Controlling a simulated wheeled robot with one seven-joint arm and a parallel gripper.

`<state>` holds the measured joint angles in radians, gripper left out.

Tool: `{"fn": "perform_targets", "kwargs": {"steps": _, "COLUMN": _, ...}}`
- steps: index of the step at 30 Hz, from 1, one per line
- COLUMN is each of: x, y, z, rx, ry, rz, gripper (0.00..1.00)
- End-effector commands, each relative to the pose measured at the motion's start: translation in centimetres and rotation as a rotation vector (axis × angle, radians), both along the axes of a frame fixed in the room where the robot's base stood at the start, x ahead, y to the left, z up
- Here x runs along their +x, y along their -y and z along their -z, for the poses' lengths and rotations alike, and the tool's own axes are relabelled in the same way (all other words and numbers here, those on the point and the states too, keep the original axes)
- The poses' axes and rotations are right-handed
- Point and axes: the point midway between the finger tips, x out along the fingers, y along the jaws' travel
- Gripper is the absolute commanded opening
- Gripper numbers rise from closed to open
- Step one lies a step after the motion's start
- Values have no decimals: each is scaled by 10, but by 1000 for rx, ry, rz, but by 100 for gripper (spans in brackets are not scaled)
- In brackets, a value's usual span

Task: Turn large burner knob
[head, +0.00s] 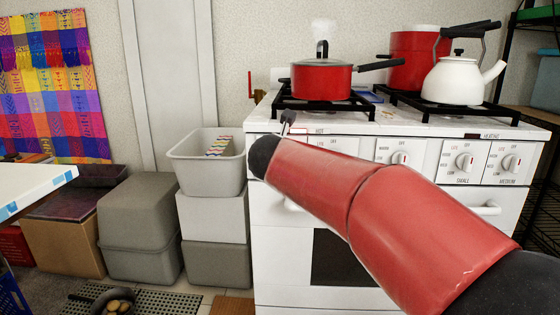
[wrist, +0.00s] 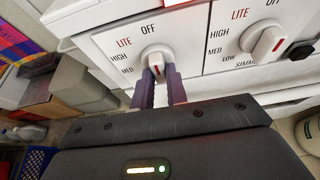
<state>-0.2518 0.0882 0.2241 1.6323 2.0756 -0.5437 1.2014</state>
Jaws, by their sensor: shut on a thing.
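A white burner knob (wrist: 154,54) sits on the stove's front panel in the wrist view, ringed by the words LITE, OFF, HIGH and MED. My gripper (wrist: 160,76) has its two purple-grey fingers on either side of this knob's grip and is shut on it. The fingers and the gripper body hide the knob's lower part and any burner-size label under it. In the head view my red arm covers this left part of the panel. A second knob (wrist: 264,42) is to the right in the wrist view. Knobs marked SMALL (head: 464,162) and MEDIUM (head: 511,163) show in the head view.
A red saucepan (head: 320,80), a red pot (head: 412,62) and a white kettle (head: 457,81) stand on the stove top. An oven handle (head: 484,209) juts out below the panel. Grey bins (head: 205,160) stand left of the stove.

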Motion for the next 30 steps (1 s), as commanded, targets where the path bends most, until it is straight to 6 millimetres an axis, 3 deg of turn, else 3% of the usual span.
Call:
{"fn": "perform_targets", "kwargs": {"steps": 7, "x": 0, "y": 0, "z": 3, "rx": 2, "ry": -6, "rz": 2, "gripper": 0}}
{"fn": "perform_targets", "kwargs": {"steps": 8, "x": 0, "y": 0, "z": 3, "rx": 2, "ry": -6, "rz": 2, "gripper": 16}}
{"fn": "perform_targets", "kwargs": {"steps": 13, "x": 0, "y": 0, "z": 2, "rx": 1, "ry": -4, "rz": 0, "gripper": 36}}
{"fn": "perform_targets", "kwargs": {"steps": 23, "x": -4, "y": 0, "z": -2, "rx": 0, "ry": 0, "rz": -1, "gripper": 36}}
{"fn": "perform_targets", "kwargs": {"steps": 30, "x": -39, "y": -2, "z": -17, "rx": 0, "ry": 1, "rz": -2, "gripper": 36}}
